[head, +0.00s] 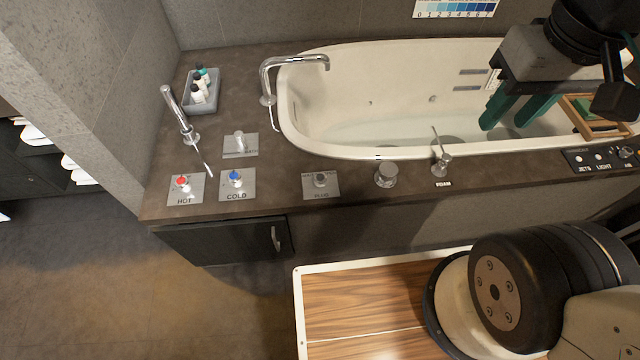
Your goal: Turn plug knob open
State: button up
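The plug knob (320,180) is a small grey knob on a square metal plate labelled PLUG. It sits on the brown counter in front of the tub; its turn position is too small to read. My gripper (505,124) is at the upper right in the head view, above the tub. Its two green fingers are apart, with nothing seen between them. It is well to the right of the plug knob and not touching it. The white bathtub (310,145) seems to hold some water.
The HOT knob (183,183), COLD knob (235,178) and another lever plate (240,143) are left of the plug. A round metal knob (387,174) and the FOAM dispenser (443,163) stand to its right. A wooden tray (604,127) spans the tub.

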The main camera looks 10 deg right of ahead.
aim_at(320, 178)
jog(key=u, duration=3)
jog(key=i, duration=0.5)
jog(key=z, duration=3.85)
jog(key=k, duration=0.2)
jog(key=u, duration=0.85)
